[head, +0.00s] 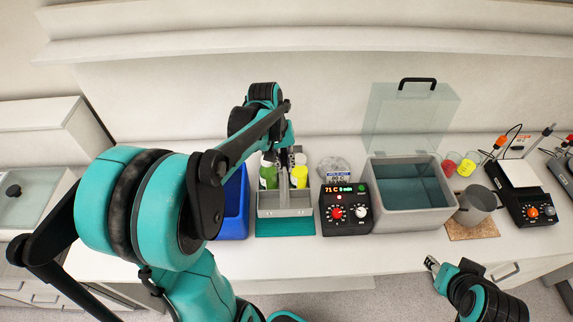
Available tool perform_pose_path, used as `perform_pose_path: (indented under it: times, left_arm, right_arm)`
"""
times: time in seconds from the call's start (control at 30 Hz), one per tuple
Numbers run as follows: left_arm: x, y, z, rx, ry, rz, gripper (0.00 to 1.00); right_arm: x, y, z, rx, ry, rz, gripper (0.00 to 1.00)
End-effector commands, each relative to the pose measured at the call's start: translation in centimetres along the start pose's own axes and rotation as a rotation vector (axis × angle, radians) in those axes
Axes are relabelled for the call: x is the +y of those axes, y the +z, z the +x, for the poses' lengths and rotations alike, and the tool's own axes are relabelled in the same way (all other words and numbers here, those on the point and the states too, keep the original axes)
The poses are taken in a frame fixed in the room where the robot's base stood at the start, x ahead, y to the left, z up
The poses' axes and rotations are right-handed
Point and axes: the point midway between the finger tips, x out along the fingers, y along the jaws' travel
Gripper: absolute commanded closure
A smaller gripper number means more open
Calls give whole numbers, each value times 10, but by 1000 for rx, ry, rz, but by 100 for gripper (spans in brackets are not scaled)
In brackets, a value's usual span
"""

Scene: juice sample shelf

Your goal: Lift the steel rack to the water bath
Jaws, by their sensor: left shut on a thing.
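The steel rack (285,211) is a grey open-topped carrier with a tall central handle. It holds bottles, among them a green one (268,177) and one with a yellow label (300,177). It is over a teal mat (285,229); whether it touches the mat I cannot tell. My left gripper (284,172) comes down from above and is shut on the rack's handle; my arm hides part of it. The water bath (413,224) is a grey tank to the right, with water inside and its clear lid (410,118) raised. My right gripper (432,264) is apart, by the bench's front edge; its jaw state is unclear.
A black control box (346,216) reading 71 C stands between rack and bath. A blue bin (235,208) is just left of the rack. A steel beaker (476,204) on a cork mat (472,230) and a hotplate (525,190) are to the right.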

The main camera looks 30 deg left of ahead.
Motion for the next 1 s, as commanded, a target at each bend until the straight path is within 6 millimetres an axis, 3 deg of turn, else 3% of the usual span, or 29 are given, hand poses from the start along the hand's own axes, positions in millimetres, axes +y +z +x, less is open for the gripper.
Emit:
perform_pose_path:
  times: [1.0]
  left_arm:
    - [16, 0, -79, 0, 0, 0, 100]
  right_arm:
    - [0, -35, -49, 0, 0, 0, 60]
